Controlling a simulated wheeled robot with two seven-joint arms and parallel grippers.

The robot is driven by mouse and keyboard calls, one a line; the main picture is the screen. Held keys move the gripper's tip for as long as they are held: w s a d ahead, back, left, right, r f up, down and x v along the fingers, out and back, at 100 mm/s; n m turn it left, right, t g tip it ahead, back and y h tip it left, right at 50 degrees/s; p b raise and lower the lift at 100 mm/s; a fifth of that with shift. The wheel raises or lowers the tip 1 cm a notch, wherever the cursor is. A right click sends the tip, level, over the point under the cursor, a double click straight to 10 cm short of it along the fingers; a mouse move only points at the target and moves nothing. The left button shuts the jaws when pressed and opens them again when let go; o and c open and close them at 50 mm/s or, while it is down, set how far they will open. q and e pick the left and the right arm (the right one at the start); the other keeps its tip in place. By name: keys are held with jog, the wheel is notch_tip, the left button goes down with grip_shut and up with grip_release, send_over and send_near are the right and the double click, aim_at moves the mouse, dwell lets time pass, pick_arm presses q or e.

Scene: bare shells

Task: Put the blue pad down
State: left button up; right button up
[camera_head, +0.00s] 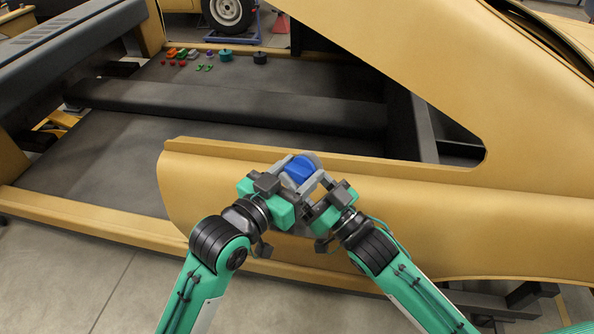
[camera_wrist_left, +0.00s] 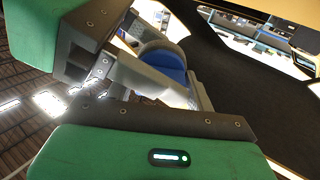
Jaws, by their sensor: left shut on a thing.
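The blue pad (camera_head: 299,170) is at the centre of the head view, just above the tan side sill of the car shell. A grey rounded part shows against its far side. My left gripper (camera_head: 292,171) is shut on the pad. In the left wrist view the blue pad (camera_wrist_left: 168,66) shows beyond the grey fingers, with a grey rounded part along its upper edge. My right gripper (camera_head: 322,183) is close on the right side of the pad. Whether its fingers touch the pad or are open is hidden by the overlap.
The tan sill (camera_head: 400,172) runs beneath both grippers. Behind it lies the dark shell floor (camera_head: 110,160) with a raised cross beam (camera_head: 220,106). Several small coloured items and a teal cylinder (camera_head: 225,56) and a dark cylinder (camera_head: 260,58) stand at the back. The floor's front left is clear.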

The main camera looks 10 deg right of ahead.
jog(key=shift+o, duration=1.3)
